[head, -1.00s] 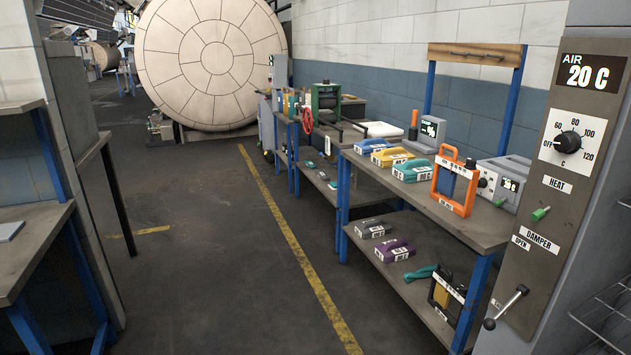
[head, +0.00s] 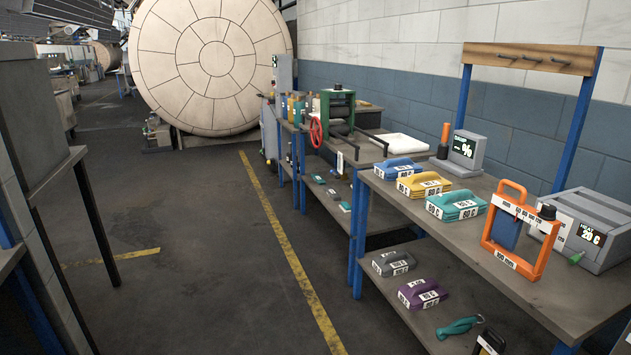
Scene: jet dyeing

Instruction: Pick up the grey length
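A grey length (head: 393,263), folded and with white labels, lies on the lower shelf of the right-hand bench, near its left end. A purple length (head: 422,293) lies to the right of it on the same shelf, with a small gap between them. Neither of my grippers is in view.
Blue (head: 399,169), yellow (head: 423,185) and teal (head: 456,205) lengths lie on the bench top, beside an orange frame (head: 520,229) and a grey heating box (head: 588,229). A teal curled item (head: 460,327) is on the lower shelf. The floor left of the bench is clear.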

